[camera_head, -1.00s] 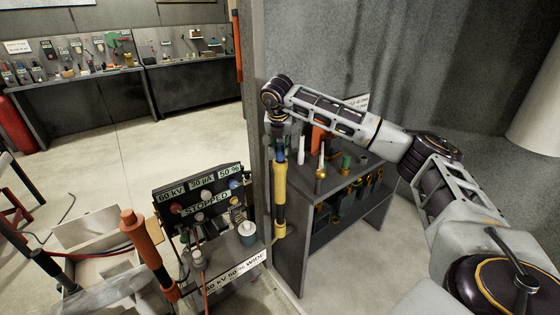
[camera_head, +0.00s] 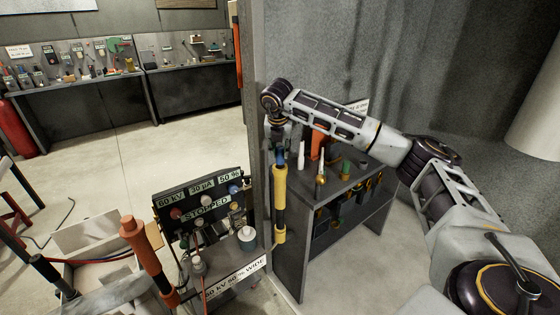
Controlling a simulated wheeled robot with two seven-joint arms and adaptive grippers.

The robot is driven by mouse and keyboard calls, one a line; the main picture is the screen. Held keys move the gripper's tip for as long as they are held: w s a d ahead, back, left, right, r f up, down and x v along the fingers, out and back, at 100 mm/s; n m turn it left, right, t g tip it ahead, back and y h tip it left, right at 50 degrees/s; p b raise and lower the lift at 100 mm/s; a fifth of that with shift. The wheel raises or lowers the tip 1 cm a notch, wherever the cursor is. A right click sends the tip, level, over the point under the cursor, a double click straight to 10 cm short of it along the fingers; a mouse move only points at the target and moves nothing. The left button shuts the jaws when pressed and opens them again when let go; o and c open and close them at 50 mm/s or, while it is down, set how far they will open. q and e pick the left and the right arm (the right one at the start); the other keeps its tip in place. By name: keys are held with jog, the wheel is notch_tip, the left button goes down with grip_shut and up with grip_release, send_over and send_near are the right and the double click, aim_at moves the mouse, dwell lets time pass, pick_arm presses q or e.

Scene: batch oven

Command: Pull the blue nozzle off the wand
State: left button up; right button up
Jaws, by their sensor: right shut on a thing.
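The yellow and black wand (camera_head: 280,190) stands upright in front of the grey post, left of the small dark table. The blue nozzle (camera_head: 281,157) shows as a short blue band at the wand's top end. My right gripper (camera_head: 281,142) comes down from above and is shut at the nozzle. Its fingers hide the nozzle's upper part, and the exact grip is too small to see. The nozzle still meets the top of the yellow wand with no visible gap. My left gripper is not in view.
A control box (camera_head: 204,205) reading STOPPED stands left of the wand, with a white-lidded cup (camera_head: 246,238) in front. An orange-handled tool (camera_head: 145,250) leans further left. White and orange pieces stand on the dark table (camera_head: 345,185) close right of my gripper.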

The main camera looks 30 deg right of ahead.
aim_at(280, 146)
jog(key=shift+r+p, duration=0.4)
jog(key=shift+r, duration=0.8)
jog(key=shift+r+p, duration=0.5)
jog(key=shift+r, duration=0.3)
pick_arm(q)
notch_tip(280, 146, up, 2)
